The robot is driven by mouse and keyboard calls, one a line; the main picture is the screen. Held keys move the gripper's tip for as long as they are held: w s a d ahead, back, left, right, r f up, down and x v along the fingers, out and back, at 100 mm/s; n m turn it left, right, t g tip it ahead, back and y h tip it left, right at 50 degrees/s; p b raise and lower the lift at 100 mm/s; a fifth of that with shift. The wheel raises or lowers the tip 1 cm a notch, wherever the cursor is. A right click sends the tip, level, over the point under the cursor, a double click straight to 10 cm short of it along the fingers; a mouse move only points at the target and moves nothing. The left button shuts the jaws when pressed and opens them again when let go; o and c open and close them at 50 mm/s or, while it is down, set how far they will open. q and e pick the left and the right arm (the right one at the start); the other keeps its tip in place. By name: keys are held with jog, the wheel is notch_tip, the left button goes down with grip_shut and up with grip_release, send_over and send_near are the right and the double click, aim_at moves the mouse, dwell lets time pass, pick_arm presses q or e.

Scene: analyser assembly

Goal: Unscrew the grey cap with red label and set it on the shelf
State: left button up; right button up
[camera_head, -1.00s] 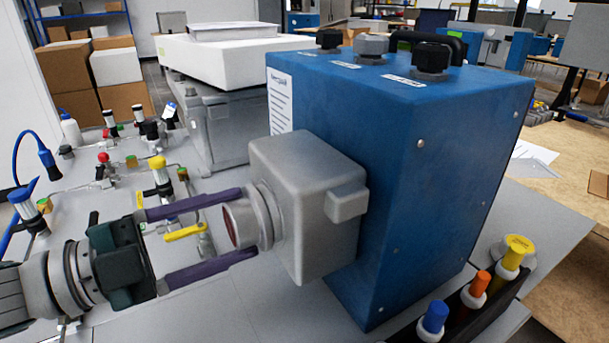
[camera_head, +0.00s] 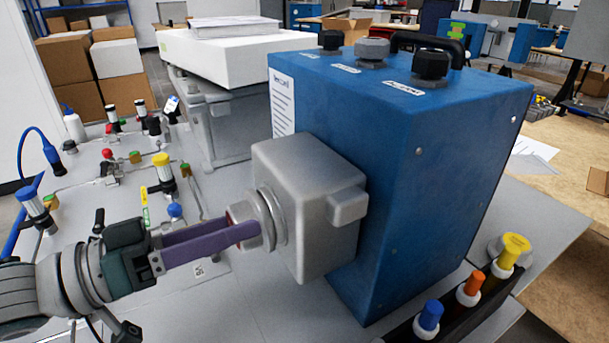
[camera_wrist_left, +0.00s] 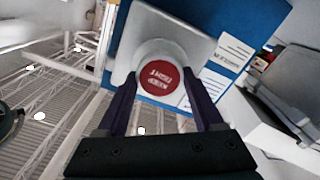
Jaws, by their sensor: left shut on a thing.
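The grey cap (camera_head: 243,212) sticks out sideways from a grey metal housing (camera_head: 310,215) on the front of the blue analyser box (camera_head: 440,190). Its round red label (camera_wrist_left: 159,79) faces the camera in the left wrist view. My left gripper (camera_head: 246,232) is shut on the cap, with a purple finger on each side of it. The cap still sits against the housing collar. The near finger hides part of the cap in the head view. I cannot tell which surface is the shelf. My right gripper is not in view.
A black rack (camera_head: 470,318) with blue, orange and yellow capped tubes stands at the front right. Several valves and fittings, one yellow-topped (camera_head: 163,172), crowd the bench at left. A white-topped instrument (camera_head: 235,47) stands behind. The grey bench below the gripper is mostly clear.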

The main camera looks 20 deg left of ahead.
pick_arm(q)
grip_shut()
jog(key=shift+v, duration=1)
jog(key=v, duration=0.7)
jog(key=shift+p, duration=0.4)
jog(key=shift+r, duration=0.1)
